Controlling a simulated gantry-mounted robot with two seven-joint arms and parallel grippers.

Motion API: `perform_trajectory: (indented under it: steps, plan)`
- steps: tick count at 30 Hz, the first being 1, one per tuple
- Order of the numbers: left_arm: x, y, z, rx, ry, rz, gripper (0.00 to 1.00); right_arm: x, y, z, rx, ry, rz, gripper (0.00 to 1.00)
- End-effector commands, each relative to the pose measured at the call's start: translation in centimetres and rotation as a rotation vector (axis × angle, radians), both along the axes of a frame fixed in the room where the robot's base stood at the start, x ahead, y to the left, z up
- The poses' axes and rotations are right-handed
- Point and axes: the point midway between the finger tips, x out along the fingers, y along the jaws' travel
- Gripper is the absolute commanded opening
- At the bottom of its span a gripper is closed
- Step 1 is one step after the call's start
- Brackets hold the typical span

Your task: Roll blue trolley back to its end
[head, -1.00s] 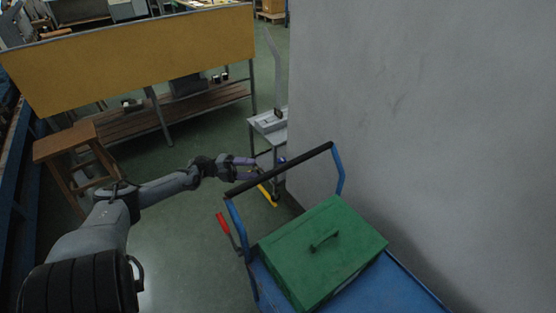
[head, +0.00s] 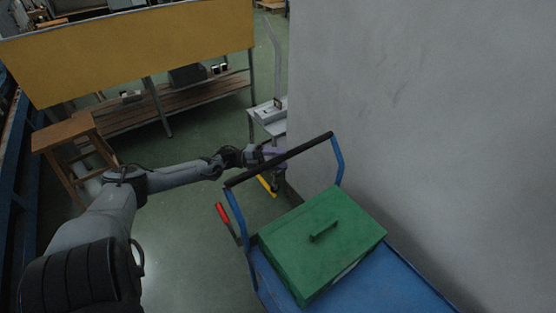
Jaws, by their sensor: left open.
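The blue trolley (head: 378,281) stands at the lower right beside a grey wall, with a green lidded box (head: 319,245) on its deck. Its push handle has blue uprights and a black bar (head: 310,147) across the top. A red-gripped lever (head: 222,212) sticks out at the trolley's left side. My left gripper (head: 272,154) is open at the far side of the black bar, near its middle. The bar partly hides the fingers, and I cannot tell whether they touch it. My right gripper is not in view.
The grey wall (head: 420,110) runs close along the trolley's right side. A small grey stand (head: 268,122) is just beyond the handle. A wooden stool (head: 66,140) and a bench with a yellow panel (head: 130,55) stand at the back left. Green floor (head: 185,245) is open left of the trolley.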

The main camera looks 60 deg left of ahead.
Motion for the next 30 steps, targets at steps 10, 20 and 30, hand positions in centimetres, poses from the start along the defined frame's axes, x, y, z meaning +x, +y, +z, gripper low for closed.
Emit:
perform_trajectory:
  steps: [10,20,30]
  plan:
    - [0.02,-0.01,-0.01,0.0,0.001,0.0,0.37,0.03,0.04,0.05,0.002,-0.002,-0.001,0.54]
    - [-0.01,-0.01,-0.11,0.0,0.003,0.0,0.0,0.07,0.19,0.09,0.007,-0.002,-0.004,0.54]
    - [-0.16,0.12,-0.22,-0.001,0.005,0.002,0.0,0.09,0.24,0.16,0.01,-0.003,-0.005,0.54]
